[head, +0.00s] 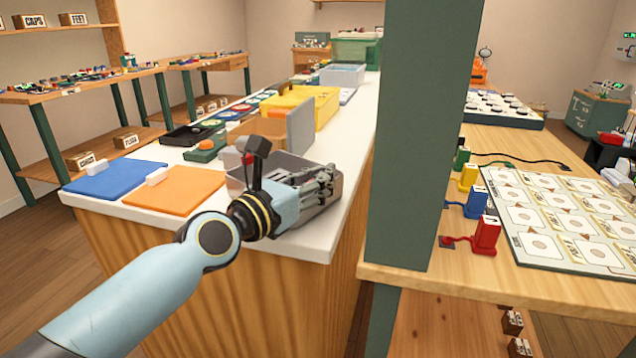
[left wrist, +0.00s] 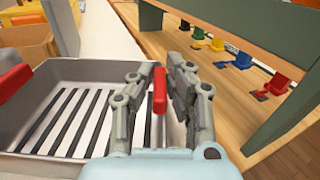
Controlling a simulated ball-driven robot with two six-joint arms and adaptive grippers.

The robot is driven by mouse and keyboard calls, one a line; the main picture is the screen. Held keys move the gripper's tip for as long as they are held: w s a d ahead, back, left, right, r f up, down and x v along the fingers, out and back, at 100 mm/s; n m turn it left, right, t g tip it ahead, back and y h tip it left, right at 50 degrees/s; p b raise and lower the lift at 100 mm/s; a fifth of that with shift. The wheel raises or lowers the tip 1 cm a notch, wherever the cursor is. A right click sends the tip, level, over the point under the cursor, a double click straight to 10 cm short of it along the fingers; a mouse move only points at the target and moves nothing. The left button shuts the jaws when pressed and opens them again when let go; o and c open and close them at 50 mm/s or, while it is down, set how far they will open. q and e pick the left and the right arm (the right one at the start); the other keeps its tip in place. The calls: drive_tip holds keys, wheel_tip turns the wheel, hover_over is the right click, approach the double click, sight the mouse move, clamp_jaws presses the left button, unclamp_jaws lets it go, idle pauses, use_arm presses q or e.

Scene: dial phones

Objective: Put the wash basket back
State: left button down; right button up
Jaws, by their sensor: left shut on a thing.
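The wash basket (head: 284,163) is a grey, open tray-like basket at the near right end of the white counter. In the left wrist view the basket (left wrist: 90,72) shows its slotted floor, one red handle (left wrist: 14,82) at the left and another red handle (left wrist: 159,91) at the right. My left gripper (head: 322,183) is at the basket's right side. In the left wrist view its fingers (left wrist: 160,80) are closed around the right red handle. The basket looks empty. My arm hides its near part, and I cannot tell whether it touches the counter. My right gripper is out of view.
A blue board (head: 112,180) and an orange board (head: 172,190) lie left of the basket. A cardboard box (head: 255,132), a grey upright panel (head: 300,128) and a yellow bin (head: 318,103) stand behind it. A green post (head: 415,130) rises close on the right.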

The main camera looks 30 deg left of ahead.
use_arm(q)
drive_tip(key=c, duration=1.8)
unclamp_jaws()
drive_tip(key=shift+f, duration=0.2)
drive_tip(key=o, duration=0.5)
drive_tip(key=shift+c, duration=0.2)
